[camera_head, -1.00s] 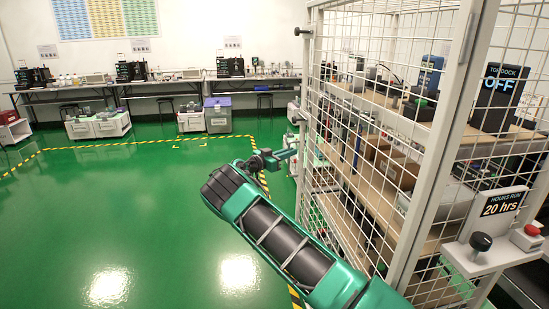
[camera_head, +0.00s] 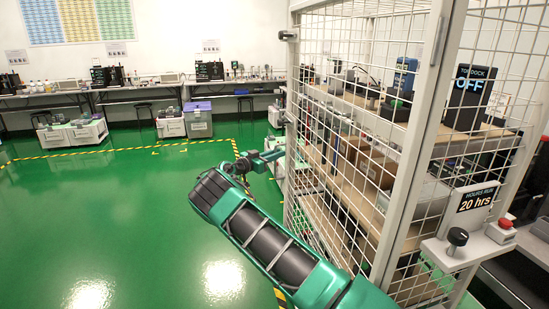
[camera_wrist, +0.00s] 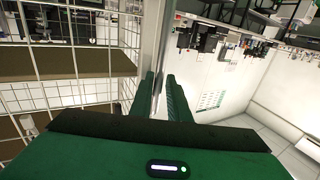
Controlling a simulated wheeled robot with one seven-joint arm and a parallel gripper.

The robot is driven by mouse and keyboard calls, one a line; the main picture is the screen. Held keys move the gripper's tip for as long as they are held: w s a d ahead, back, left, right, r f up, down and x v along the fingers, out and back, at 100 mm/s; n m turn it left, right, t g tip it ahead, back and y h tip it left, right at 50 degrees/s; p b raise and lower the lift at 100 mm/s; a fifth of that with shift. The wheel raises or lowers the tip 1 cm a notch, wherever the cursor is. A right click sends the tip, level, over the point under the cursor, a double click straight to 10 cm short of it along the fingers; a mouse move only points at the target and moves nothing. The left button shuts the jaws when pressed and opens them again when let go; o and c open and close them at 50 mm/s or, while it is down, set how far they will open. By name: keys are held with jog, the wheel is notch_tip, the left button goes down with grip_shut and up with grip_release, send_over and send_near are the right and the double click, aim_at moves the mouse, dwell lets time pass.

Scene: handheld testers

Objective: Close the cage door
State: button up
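The cage (camera_head: 362,130) has white wire-mesh walls in a pale frame and fills the right of the head view. Its near-left mesh panel seems to be the door, but I cannot tell how far it stands open. My gripper (camera_head: 274,156) is at that panel's left upright, about mid-height. In the wrist view, mesh (camera_wrist: 75,45) lies left of my gripper (camera_wrist: 163,92). The two green fingers stand a narrow gap apart, with a pale upright edge (camera_wrist: 157,55) lined up with the gap. I cannot tell whether they grip it.
Shelves with equipment (camera_head: 350,165) stand inside the cage. A console with a black knob (camera_head: 457,237) and red button (camera_head: 505,223) is at the lower right. Green floor (camera_head: 110,215) is clear at left. Benches (camera_head: 130,90) and bins (camera_head: 198,120) line the back.

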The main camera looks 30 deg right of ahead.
jog(key=shift+s+d+f+g, duration=0.15)
jog(key=shift+s+d+g, duration=0.15)
jog(key=shift+s+d, duration=0.15)
jog(key=shift+a, duration=0.1)
jog(key=w+v, duration=0.1)
jog(key=v, duration=1)
jog(key=shift+a, duration=0.25)
jog(key=shift+s, duration=0.1)
